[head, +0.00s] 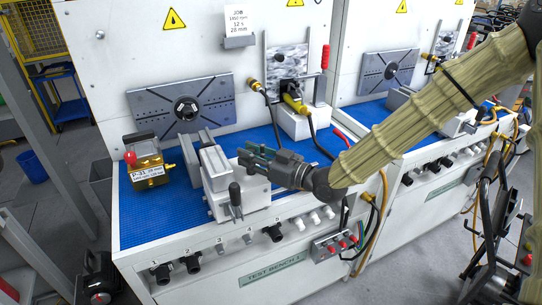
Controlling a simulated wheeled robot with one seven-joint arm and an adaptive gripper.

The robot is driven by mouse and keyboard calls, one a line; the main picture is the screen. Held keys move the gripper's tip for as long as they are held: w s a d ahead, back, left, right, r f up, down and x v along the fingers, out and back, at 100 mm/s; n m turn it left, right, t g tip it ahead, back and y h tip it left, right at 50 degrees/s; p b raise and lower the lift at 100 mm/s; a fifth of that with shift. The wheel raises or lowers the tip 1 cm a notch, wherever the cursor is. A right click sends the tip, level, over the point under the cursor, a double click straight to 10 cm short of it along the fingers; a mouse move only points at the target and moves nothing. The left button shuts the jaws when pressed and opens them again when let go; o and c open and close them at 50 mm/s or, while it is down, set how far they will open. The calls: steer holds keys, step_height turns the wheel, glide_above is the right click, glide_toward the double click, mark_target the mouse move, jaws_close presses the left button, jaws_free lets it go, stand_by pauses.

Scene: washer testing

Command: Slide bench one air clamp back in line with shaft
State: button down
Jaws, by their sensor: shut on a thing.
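The bench one air clamp (238,200) is a white block with grey upright jaw plates. It sits on the blue mat of Test Bench 1, near the front edge, with a black-knobbed lever at its front. My gripper (252,159) reaches in from the right and is shut on the clamp's right side; the exact contact is hard to make out. The shaft hub (187,108) is at the middle of a slotted grey faceplate on the back panel. The clamp stands in front of it, a little to the right in the picture.
A brass pump (147,168) with a red knob and label stands left of the clamp. A yellow-handled connector (294,103) and hoses are behind and right of my gripper. Ports and black knobs line the bench front. Blue mat (150,220) is bare at front left.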

steer(key=shift+s+a, duration=0.25)
steer(key=shift+a, duration=0.45)
steer(key=c, duration=1.7)
jaws_free()
steer(key=o, duration=0.5)
steer(key=shift+a, duration=0.25)
steer(key=shift+c, duration=0.2)
steer(key=shift+s+d, duration=0.1)
steer(key=shift+d, duration=0.25)
steer(key=v, duration=1.1)
steer(key=shift+s+d, duration=0.2)
steer(key=shift+s, duration=0.05)
